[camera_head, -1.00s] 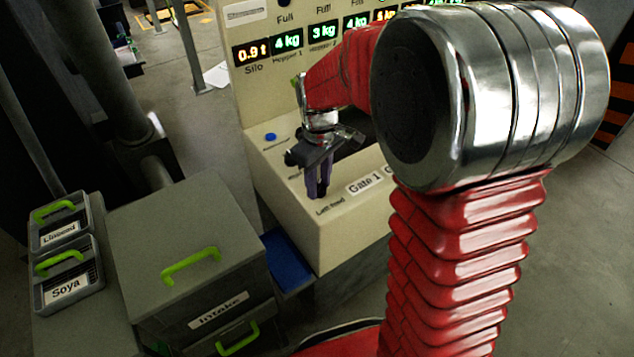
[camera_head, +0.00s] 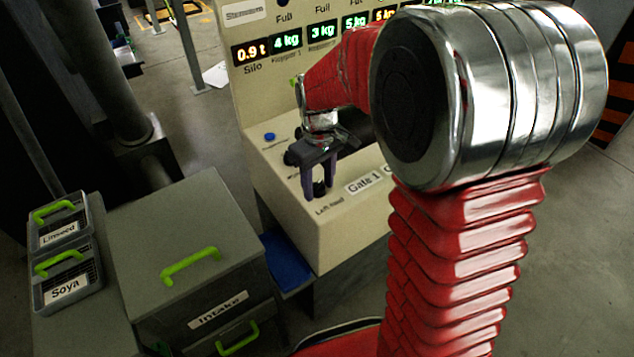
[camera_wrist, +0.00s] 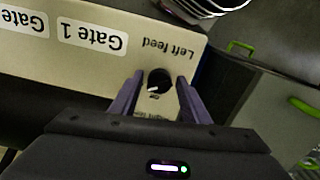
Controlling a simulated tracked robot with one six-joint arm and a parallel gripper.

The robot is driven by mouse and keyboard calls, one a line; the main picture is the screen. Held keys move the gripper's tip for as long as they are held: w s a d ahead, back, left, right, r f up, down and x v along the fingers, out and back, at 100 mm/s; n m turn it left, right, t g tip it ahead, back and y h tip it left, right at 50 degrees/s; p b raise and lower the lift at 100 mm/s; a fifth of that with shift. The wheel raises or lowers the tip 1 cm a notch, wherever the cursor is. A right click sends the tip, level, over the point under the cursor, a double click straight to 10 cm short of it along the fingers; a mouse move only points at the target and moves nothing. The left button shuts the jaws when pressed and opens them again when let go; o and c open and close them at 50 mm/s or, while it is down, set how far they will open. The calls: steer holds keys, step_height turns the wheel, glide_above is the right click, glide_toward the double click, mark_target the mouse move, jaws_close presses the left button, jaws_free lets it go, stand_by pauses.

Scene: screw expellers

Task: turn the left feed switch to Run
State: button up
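The left feed switch is a round black knob (camera_wrist: 159,80) with a white pointer mark, on the cream console below the upside-down "Left feed" label (camera_wrist: 168,48) in the wrist view. Small lettering beside the knob is too small to read surely. My gripper (camera_wrist: 159,76) points down at the console with its two purple fingers apart, one on each side of the knob. A gap shows between knob and fingers, so it is not gripped. In the head view, my gripper (camera_head: 319,189) is over the console's near left corner, and its fingers partly hide the knob.
The console (camera_head: 330,235) has a "Gate 1" label (camera_head: 364,185), a blue button (camera_head: 269,137) and lit weight displays (camera_head: 286,40). An intake cabinet (camera_head: 185,240) with green handles stands at left, beside Linseed and Soya bins (camera_head: 66,288). My arm covers the right side.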

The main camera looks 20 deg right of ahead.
mark_target(318, 183)
steer(key=shift+o, duration=0.7)
steer(key=shift+w+r, duration=0.1)
steer(key=shift+r, duration=0.1)
steer(key=shift+r, duration=0.3)
step_height(318, 183, up, 13)
steer(key=shift+f, duration=0.1)
steer(key=s+r+m+t, duration=0.1)
steer(key=s+m+t, duration=0.4)
steer(key=s, duration=1.4)
steer(key=shift+a+t, duration=0.2)
steer(key=shift+t, duration=0.1)
